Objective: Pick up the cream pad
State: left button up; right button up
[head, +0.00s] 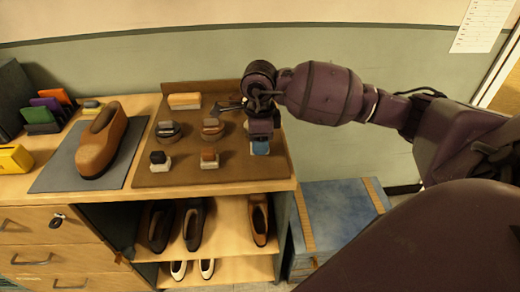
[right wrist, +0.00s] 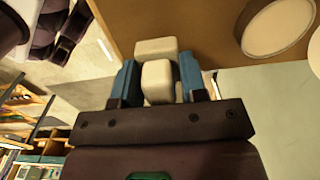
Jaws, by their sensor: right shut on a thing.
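My right gripper (head: 260,146) is low over the right end of the brown tray (head: 230,172) in the head view. In the right wrist view its two blue fingers (right wrist: 158,82) are closed on the cream pad (right wrist: 157,76), a small pale block with rounded edges. A second pale part (right wrist: 156,47) shows just beyond it; I cannot tell whether it is a separate piece. In the head view the gripper hides most of the pad, and I cannot tell whether it touches the tray. My left gripper is not in view.
Round tins (head: 168,130), small blocks with dark or brown tops (head: 208,158) and a tan-topped brush (head: 185,100) stand on the tray. A brown shoe (head: 102,140) lies on a grey mat (head: 60,165). A yellow box (head: 14,158) is far left. A blue chest (head: 342,215) stands right.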

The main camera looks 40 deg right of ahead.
notch_tip(320, 180, up, 16)
jog(key=shift+p, duration=0.45)
jog(key=o, duration=0.4)
jog(key=c, duration=0.3)
jog(key=shift+c, duration=0.2)
